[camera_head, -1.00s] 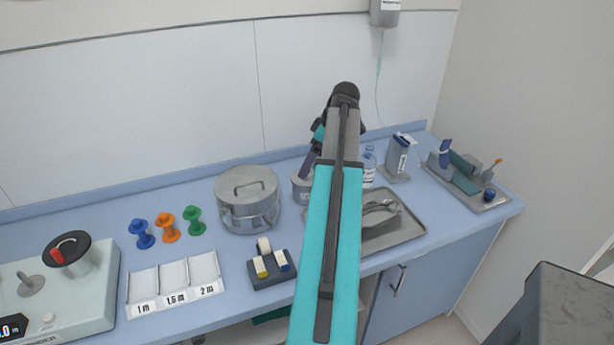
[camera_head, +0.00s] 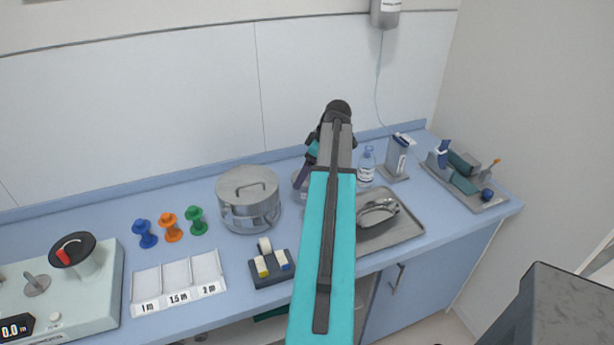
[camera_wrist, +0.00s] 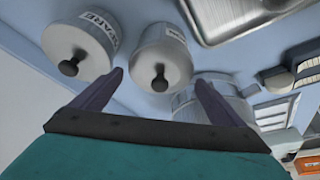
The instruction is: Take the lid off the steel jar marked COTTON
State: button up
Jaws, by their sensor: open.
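Two lidded steel jars with black knobs show in the wrist view. The left jar (camera_wrist: 78,48) has a label of which only letters like "ARE" show. The middle jar (camera_wrist: 162,55) has a label at its far edge that I cannot read, so I cannot tell which is COTTON. My gripper (camera_wrist: 156,88) is open and empty. Its fingers are spread to either side of the middle jar's knob (camera_wrist: 160,80); contact is not visible. In the head view my arm hides most of the jars, and my gripper (camera_head: 304,172) is partly hidden.
A large steel drum (camera_head: 248,206) stands left of the jars. A steel tray (camera_head: 405,232) with a kidney dish (camera_head: 377,212) lies to the right. A bottle (camera_head: 366,168) stands behind it. A dark block with small rolls (camera_head: 270,272) is in front.

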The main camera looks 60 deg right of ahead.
jog(key=c, duration=0.8)
jog(key=shift+r, duration=0.15)
jog(key=shift+r+b, duration=0.8)
jog(key=shift+r, duration=0.6)
jog(key=shift+s+r, duration=0.15)
jog(key=shift+s, duration=0.1)
jog(key=s+a+r+b, duration=0.1)
jog(key=s+b, duration=0.3)
jog(key=s, duration=1.1)
jog(key=shift+s+a+r, duration=0.2)
jog(key=shift+a+r, duration=0.1)
jog(key=shift+a, duration=0.25)
